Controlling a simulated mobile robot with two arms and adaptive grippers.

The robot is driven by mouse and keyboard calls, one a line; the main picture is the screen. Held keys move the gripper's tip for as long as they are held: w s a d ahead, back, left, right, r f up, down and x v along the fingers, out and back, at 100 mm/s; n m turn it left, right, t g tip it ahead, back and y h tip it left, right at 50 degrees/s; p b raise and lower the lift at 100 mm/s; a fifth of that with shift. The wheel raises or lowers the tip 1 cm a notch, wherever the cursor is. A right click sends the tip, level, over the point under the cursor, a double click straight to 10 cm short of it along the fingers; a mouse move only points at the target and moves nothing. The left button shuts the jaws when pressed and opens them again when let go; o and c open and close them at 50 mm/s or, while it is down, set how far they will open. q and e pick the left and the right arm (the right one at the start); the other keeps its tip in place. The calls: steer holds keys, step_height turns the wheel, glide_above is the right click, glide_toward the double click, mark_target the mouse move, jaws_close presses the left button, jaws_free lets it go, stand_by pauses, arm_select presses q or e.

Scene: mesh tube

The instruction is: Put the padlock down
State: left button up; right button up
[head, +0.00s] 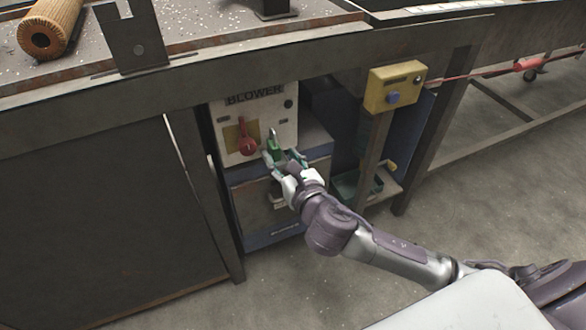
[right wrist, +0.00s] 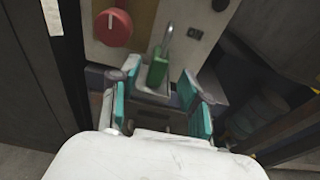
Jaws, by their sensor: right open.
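The padlock has a green body and a silver shackle pointing up. In the right wrist view the padlock (right wrist: 157,72) is upright, just beyond and between my fingertips, in front of the pale blower panel. In the head view the padlock (head: 273,142) is partly hidden by my fingers. I cannot tell whether it rests on a ledge or hangs on the panel. My right gripper (head: 281,158) is open. Its teal finger pads (right wrist: 157,104) stand apart on both sides in the right wrist view, with no grip on the padlock. My left gripper is not in view.
The blower panel (head: 279,108) has a red rotary handle (head: 247,146), also in the right wrist view (right wrist: 113,27). A blue cabinet (head: 245,205) is below it. A yellow box (head: 394,87) on a post stands to the right. A metal worktable (head: 330,42) overhangs above.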

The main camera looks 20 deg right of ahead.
arm_select(q)
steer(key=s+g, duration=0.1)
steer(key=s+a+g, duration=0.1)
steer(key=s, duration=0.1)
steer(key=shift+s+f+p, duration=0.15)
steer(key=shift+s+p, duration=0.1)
steer(key=shift+p, duration=0.1)
arm_select(e)
steer(key=s+d+f+m+g, duration=0.1)
steer(key=s+f+m+g, duration=0.3)
steer(key=s+m, duration=0.5)
steer(key=s+d+f+m+g, duration=0.1)
steer(key=s+f+m+g, duration=0.3)
steer(key=s+m, duration=0.5)
steer(key=s+d+f+m+g, duration=0.1)
steer(key=s+f+m+g, duration=0.3)
steer(key=m, duration=1.2)
steer(key=s+f, duration=0.3)
steer(key=s, duration=0.2)
steer(key=shift+g, duration=0.3)
steer(key=shift+d, duration=0.1)
steer(key=shift+c, duration=0.3)
